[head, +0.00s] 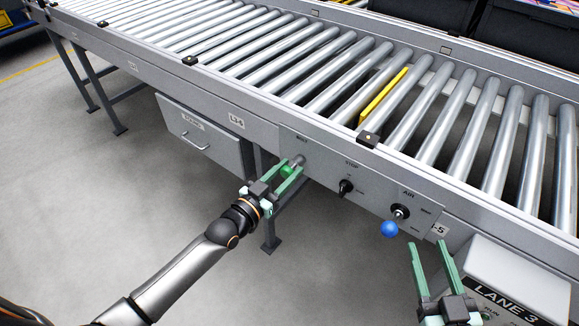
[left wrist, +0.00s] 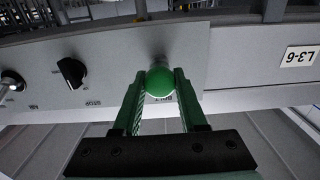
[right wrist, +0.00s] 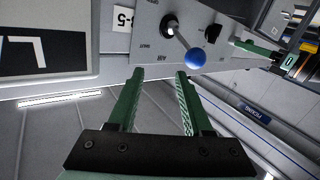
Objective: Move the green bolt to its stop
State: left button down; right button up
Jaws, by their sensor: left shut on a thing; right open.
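The green bolt (head: 287,169) sticks out of the grey panel on the side of the roller conveyor, at the panel's left end under a small label. Its round green knob (left wrist: 160,80) shows between the fingertips in the left wrist view. My left gripper (head: 290,168) is shut on the knob, one finger on each side. The metal shaft behind the knob enters the panel. My right gripper (head: 431,247) is open and empty, below and to the right of the blue-knobbed lever; it also shows in the right wrist view (right wrist: 160,75).
A black rotary switch (head: 345,187) sits right of the bolt, then a lever with a blue ball (head: 389,229). A grey box marked LANE 3 (head: 510,285) stands at lower right. A drawer (head: 200,135) hangs left. A yellow bar (head: 383,96) stands between rollers.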

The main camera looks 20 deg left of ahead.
pick_arm(q)
jog(key=shift+p+v, duration=0.5)
jog(key=shift+v, duration=0.6)
jog(key=shift+f, duration=0.1)
pick_arm(e)
notch_tip(320, 180, down, 8)
jog(key=s+m+g+h, duration=0.1)
jog(key=s+g, duration=0.1)
jog(key=g, duration=0.1)
jog(key=shift+r+g, duration=0.15)
jog(key=shift+g, duration=0.15)
jog(key=shift+d, duration=0.1)
pick_arm(q)
jog(key=shift+c, duration=2.4)
grip_release()
pick_arm(e)
jog(key=shift+r, duration=0.1)
pick_arm(q)
jog(key=shift+s, duration=0.1)
